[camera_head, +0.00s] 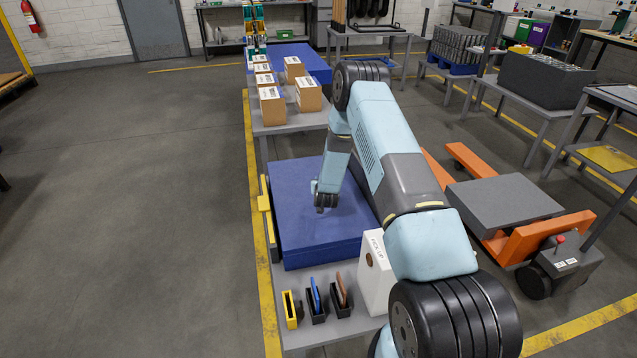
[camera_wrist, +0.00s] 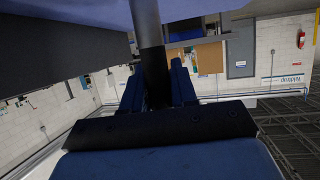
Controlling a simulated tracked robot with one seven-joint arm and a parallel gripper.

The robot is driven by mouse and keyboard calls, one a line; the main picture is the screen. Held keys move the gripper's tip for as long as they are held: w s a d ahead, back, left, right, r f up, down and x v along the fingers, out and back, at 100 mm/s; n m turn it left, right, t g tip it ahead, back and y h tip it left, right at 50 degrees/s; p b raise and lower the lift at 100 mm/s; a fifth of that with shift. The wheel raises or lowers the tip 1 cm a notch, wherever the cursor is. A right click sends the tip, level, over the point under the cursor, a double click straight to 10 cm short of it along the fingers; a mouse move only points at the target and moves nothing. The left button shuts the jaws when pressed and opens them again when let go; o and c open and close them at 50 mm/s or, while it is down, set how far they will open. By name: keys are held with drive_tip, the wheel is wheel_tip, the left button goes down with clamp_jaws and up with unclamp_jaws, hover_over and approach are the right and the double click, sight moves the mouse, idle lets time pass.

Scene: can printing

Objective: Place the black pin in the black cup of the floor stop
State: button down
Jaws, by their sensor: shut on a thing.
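My gripper (camera_head: 326,207) hangs at the end of the arm over the large blue block on the table. In the wrist view my gripper (camera_wrist: 156,88) shows two blue fingers shut on an upright rod, the black pin (camera_wrist: 152,65). The pin is black between the fingers and grey farther out, toward the blue surface at the picture's top; its tip is out of view. In the head view I cannot make out the pin. I cannot surely identify the floor stop or its black cup in either view.
The blue block (camera_head: 305,232) fills the table's middle. In front stand a yellow holder (camera_head: 289,314), dark holders with a blue piece (camera_head: 316,296) and a brown piece (camera_head: 342,289), and a white box (camera_head: 374,278). Cartons (camera_head: 272,106) stand behind. An orange pallet truck (camera_head: 520,238) is right. Left floor is clear.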

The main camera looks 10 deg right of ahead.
drive_tip(key=c, duration=0.9)
unclamp_jaws()
